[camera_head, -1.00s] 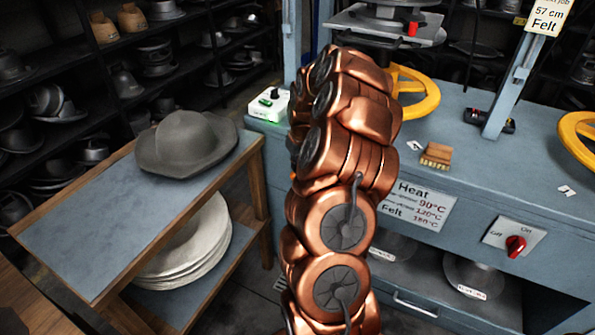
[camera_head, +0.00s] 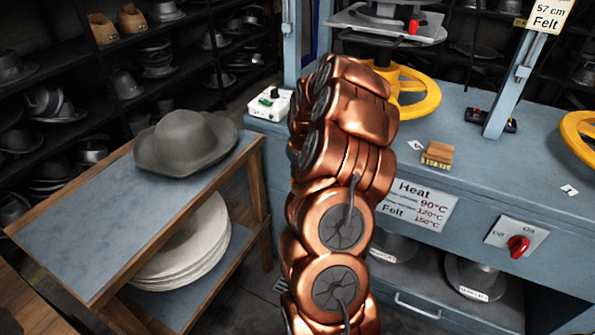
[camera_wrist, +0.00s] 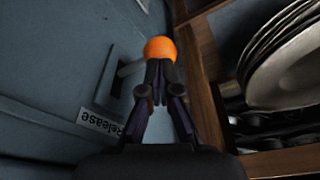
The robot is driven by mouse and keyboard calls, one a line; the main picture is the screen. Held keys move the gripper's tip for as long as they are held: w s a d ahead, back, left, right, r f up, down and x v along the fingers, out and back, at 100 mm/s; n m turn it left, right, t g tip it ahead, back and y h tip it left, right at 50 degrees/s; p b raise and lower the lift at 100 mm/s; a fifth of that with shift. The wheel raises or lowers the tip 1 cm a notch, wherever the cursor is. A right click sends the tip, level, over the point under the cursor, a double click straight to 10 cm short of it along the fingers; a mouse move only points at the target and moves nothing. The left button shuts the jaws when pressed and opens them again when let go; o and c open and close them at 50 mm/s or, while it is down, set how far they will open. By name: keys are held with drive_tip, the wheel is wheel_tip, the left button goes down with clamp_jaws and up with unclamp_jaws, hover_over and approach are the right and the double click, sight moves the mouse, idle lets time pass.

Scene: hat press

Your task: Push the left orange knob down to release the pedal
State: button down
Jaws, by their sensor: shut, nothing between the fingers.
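In the wrist view, an orange knob (camera_wrist: 160,48) is a round ball just beyond my fingertips. My gripper (camera_wrist: 158,72) is shut and empty, with its tips overlapping the lower edge of the knob. I cannot tell whether they touch it. A grey lever (camera_wrist: 131,68) runs from the knob's side to a dark slot (camera_wrist: 113,80) in the blue-grey machine face. An upside-down "Release" label (camera_wrist: 98,122) is beside the slot. In the head view, my copper arm hides the knob and gripper. The pedal is not seen.
A wooden cart (camera_head: 255,178) with a grey hat (camera_head: 186,142) and stacked white discs (camera_head: 190,245) stands left of my arm. The blue press table (camera_head: 470,165) is on the right, with a yellow handwheel (camera_head: 415,98) and a red switch (camera_head: 518,246).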

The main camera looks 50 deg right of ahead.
drive_tip(key=shift+f, duration=0.35)
drive_tip(key=shift+r, duration=0.1)
wheel_tip(320, 180, up, 8)
drive_tip(key=p, duration=0.1)
idle(0.9)
idle(1.0)
